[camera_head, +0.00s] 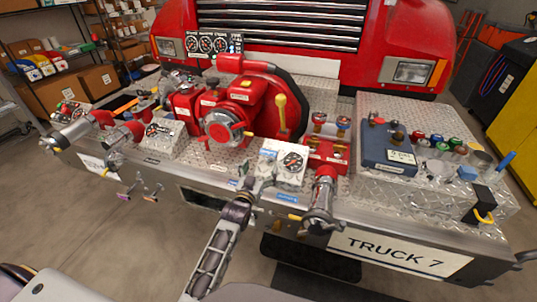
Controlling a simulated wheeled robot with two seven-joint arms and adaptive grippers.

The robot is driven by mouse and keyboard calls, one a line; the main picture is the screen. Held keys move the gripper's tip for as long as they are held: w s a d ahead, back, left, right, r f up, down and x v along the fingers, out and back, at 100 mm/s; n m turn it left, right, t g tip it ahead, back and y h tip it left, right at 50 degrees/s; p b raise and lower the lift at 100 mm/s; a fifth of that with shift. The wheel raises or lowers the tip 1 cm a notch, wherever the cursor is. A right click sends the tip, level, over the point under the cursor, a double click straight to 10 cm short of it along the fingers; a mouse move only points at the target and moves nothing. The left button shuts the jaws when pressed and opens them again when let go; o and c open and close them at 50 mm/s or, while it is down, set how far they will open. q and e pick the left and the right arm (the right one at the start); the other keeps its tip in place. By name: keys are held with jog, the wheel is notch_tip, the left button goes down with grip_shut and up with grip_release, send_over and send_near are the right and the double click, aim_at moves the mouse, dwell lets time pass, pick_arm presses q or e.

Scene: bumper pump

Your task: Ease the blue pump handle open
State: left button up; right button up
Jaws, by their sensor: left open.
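A red pump (228,115) sits in the middle of the truck's bumper deck. A slim blue handle (505,162) sticks up at a slant at the deck's right end. I cannot tell for certain which one is the pump handle. My left gripper (256,187) is open at the deck's front edge, beside the white gauge panel (283,165), with its fingers small in the view. My right gripper is not in view.
A silver hose outlet (321,205) stands just right of my left gripper. More outlets (70,130) stand at the left. A blue case (388,148) and several coloured caps lie on the right deck. The red truck front (300,55) rises behind. Floor is clear at front left.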

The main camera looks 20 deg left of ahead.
aim_at(267, 156)
pick_arm(q)
jog(key=shift+w, duration=1.35)
jog(key=shift+w+d, duration=0.1)
jog(key=shift+w, duration=3.35)
jog(key=c, duration=1.5)
jog(key=shift+o, duration=0.2)
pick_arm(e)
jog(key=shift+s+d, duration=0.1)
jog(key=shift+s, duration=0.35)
pick_arm(q)
jog(key=shift+r, duration=0.15)
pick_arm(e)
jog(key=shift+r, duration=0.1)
